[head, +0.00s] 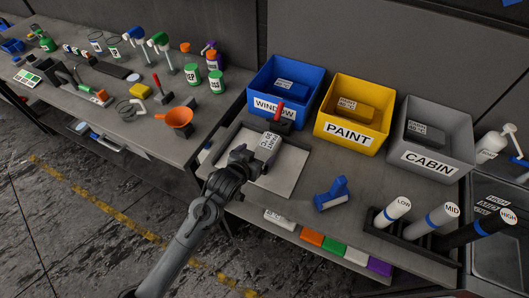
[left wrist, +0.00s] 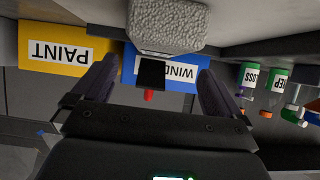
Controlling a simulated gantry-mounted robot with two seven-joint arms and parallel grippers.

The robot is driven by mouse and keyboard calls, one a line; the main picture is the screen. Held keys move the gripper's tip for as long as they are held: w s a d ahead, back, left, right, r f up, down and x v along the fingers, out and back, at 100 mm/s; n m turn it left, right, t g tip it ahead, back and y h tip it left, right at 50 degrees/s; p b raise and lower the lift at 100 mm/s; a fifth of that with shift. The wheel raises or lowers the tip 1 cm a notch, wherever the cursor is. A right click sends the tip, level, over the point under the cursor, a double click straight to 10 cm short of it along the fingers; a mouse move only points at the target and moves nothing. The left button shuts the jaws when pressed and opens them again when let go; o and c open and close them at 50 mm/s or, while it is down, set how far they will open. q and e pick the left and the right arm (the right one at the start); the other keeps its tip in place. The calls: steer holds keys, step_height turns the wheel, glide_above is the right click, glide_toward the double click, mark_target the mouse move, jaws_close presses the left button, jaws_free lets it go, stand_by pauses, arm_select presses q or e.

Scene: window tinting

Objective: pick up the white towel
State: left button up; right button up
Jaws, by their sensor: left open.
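A pale grey, rough-textured block, which looks like a folded towel (left wrist: 170,25), shows beyond the fingers, with no visible contact. In the head view a grey block with printed lettering (head: 268,146) lies by the gripper, partly hidden by it. A white folded cloth (head: 355,256) lies on the lower shelf between green and purple ones. My right gripper is not in view.
A blue WINDOW bin (head: 258,98), yellow PAINT bin (head: 380,138) and grey CABIN bin (head: 460,165) line the bench back. The left table (head: 140,130) is crowded with bottles and tools.

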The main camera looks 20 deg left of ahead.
mark_target(264, 150)
arm_select(q)
steer(key=shift+w+d+f, duration=0.1)
steer(key=shift+w+f, duration=0.2)
steer(key=shift+f, duration=0.05)
steer(key=shift+f+b+x, duration=0.2)
steer(key=shift+b+x, duration=0.3)
steer(key=shift+x, duration=1.75)
steer(key=shift+s, duration=0.1)
steer(key=c, duration=1.1)
steer(key=shift+r, duration=0.1)
